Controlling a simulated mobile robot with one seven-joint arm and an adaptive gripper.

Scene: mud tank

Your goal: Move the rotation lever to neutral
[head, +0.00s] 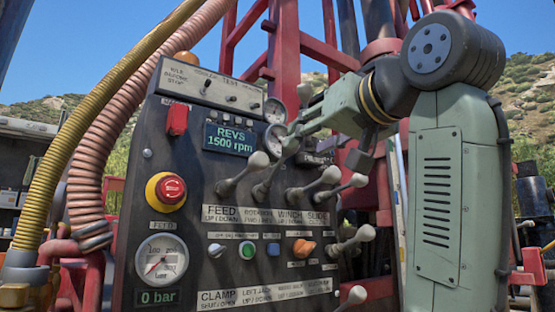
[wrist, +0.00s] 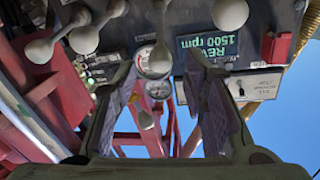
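The rotation lever (head: 263,189) is second from the left in the row of levers on the dark control panel. Its shaft slants up and right toward my gripper (head: 296,138), which partly covers its upper end. The knob sits farther toward the panel's top than the neighbouring knobs.
The feed lever (head: 258,160) is close on the left; the winch lever (head: 330,175) and slide lever (head: 358,181) are close on the right. The display (head: 230,139) reads 1500 rpm. Gauges (head: 275,111) and a red emergency button (head: 171,189) are also on the panel.

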